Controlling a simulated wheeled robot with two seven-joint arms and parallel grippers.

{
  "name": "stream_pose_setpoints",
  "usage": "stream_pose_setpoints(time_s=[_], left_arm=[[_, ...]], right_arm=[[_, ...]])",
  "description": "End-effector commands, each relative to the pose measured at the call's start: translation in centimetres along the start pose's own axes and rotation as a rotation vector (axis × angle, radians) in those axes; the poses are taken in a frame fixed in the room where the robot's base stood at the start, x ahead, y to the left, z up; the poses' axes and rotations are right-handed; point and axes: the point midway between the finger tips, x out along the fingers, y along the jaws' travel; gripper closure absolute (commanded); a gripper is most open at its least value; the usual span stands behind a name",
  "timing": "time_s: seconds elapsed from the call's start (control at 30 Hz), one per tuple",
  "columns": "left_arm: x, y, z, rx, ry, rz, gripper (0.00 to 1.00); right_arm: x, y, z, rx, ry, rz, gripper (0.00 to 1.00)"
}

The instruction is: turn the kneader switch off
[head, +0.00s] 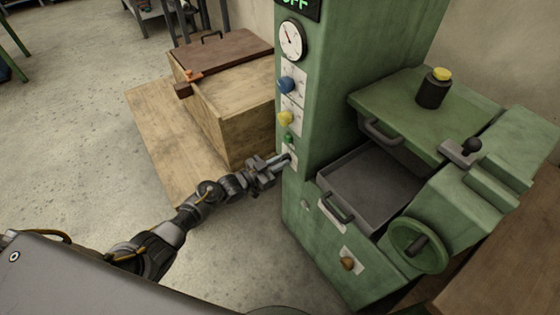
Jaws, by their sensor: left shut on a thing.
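The green machine (330,130) stands right of centre, with a column of controls on its narrow front face. My left gripper (280,162) reaches from the left to the lowest control of that column, at a white plate (291,151). Its fingers are shut on the small switch there, which they mostly hide; its exact position cannot be told. A dark display (298,8) at the top edge shows green letters, partly cut off, that look like "OFF". My right gripper is not in view.
Above the switch are a green knob (289,139), a yellow knob (286,117), a blue knob (286,84) and a dial gauge (291,40). A metal drawer (365,185) and a handwheel (419,245) are at the right. A wooden box (235,100) stands behind my gripper.

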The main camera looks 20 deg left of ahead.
Motion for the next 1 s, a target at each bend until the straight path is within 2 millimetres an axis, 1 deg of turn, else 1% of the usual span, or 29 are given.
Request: stream_pose_setpoints(time_s=[0.3,0.7,0.73,0.8,0.9,1.0], left_arm=[[-0.08,0.1,0.22,-0.074,-0.004,0.001,1.0],[-0.09,0.14,0.25,-0.079,-0.005,0.002,1.0],[-0.09,0.15,0.26,-0.079,-0.005,0.002,0.84],[-0.09,0.14,0.24,-0.079,-0.005,0.002,0.75],[-0.06,0.1,0.18,-0.078,-0.003,0.001,0.64],[-0.04,0.06,0.13,-0.077,-0.002,0.001,0.64]], right_arm=[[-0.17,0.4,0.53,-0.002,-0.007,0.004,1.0],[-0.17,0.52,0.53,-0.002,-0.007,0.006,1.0],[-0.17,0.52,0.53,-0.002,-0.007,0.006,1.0],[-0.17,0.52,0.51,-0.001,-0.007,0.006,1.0],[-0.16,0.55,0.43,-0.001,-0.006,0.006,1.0],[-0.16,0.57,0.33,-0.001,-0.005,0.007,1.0]])
